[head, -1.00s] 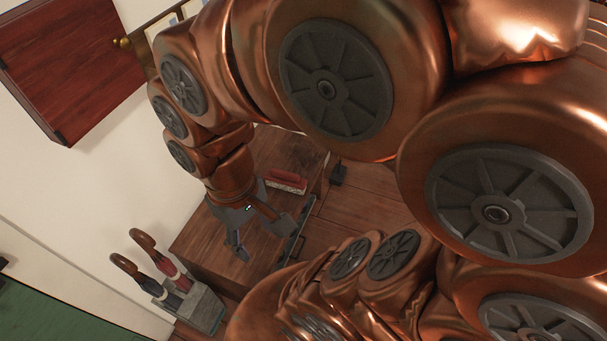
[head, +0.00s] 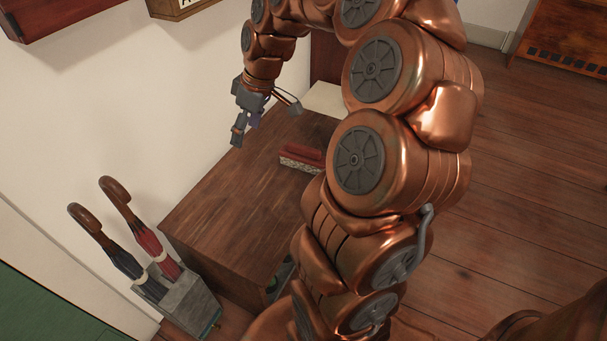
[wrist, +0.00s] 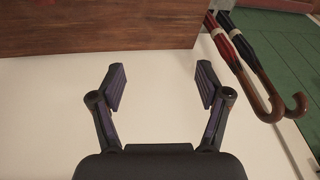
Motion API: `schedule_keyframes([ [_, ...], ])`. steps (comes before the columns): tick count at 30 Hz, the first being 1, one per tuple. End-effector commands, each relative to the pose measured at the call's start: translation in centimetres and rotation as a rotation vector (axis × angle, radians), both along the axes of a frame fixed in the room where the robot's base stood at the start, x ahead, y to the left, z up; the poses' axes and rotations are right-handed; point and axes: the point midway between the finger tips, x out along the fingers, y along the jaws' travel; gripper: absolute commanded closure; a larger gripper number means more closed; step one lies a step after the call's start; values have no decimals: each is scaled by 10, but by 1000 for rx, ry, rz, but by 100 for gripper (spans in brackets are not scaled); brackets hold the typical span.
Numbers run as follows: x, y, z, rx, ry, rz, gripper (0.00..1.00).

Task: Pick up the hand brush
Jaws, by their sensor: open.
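The hand brush (head: 302,157) has a red back and pale, speckled bristles. It lies on the far right part of a brown wooden cabinet top (head: 228,200), close to my arm in the head view. My gripper (head: 265,116) is above the cabinet's wall side, to the left of the brush and apart from it. In the wrist view my gripper (wrist: 161,86) is open, with nothing between its fingers. The brush does not show in the wrist view.
A grey stand (head: 186,304) holds two umbrellas (head: 140,235) with curved brown handles, left of the cabinet. The white wall (head: 130,110) runs along the cabinet's left side. A red wooden wall cabinet (head: 60,12) hangs above. The cabinet top's near part is clear.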

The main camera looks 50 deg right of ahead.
Motion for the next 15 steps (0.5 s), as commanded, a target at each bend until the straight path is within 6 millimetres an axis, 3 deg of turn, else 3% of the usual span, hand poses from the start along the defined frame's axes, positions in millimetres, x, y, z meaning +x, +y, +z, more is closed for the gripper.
schedule_keyframes([
  [1, 7, -21, -33, 2, -17, -10, 24],
  [6, 23, -96, -95, -14, -84, -29, 24],
  [12, 20, -174, -156, -51, -132, -61, 24],
  [15, 15, -199, -173, -67, -144, -72, 24],
])
